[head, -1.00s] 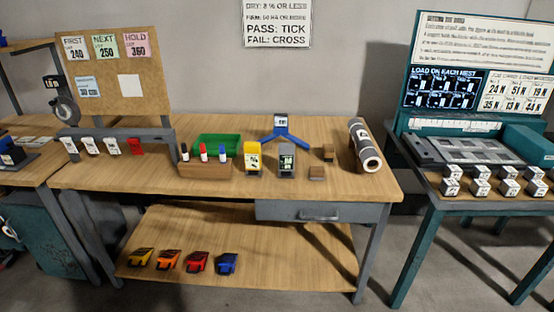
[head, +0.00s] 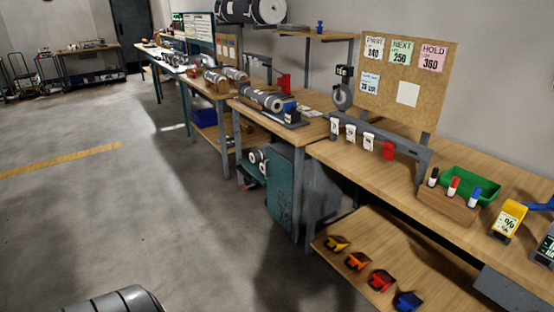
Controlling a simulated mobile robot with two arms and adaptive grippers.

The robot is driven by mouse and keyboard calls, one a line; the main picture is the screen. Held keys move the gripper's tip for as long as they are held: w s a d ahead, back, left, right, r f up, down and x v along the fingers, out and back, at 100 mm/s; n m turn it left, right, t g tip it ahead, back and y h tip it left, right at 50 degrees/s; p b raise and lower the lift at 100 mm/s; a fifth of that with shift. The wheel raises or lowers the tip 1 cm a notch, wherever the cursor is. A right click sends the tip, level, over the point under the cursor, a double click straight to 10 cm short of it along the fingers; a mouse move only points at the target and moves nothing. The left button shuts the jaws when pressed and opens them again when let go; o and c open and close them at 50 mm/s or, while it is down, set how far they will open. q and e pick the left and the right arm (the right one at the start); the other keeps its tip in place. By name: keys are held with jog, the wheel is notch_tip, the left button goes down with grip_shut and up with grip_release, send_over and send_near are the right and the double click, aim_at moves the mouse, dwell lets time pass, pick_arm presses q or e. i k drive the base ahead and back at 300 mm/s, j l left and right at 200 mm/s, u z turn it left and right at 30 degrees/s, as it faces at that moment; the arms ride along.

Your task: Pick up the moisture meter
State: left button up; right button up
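A yellow handheld meter with a "%" display (head: 508,219), which looks like the moisture meter, stands on the wooden bench (head: 400,178) at the right of the head view. A grey meter (head: 546,246) stands beside it, cut off by the right edge. Neither gripper is in view. A dark grey rounded part at the bottom left looks like part of my own body.
Left of the yellow meter are a wooden block with several markers (head: 449,203) and a green tray (head: 470,186). Coloured bins (head: 380,280) are on the lower shelf. Open floor (head: 150,210) lies left.

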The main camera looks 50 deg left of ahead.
aim_at(511, 212)
jog(key=u, duration=5.85)
jog(key=z, duration=5.85)
jog(key=i+l+u, duration=0.25)
jog(key=i+l, duration=0.05)
jog(key=i, duration=0.1)
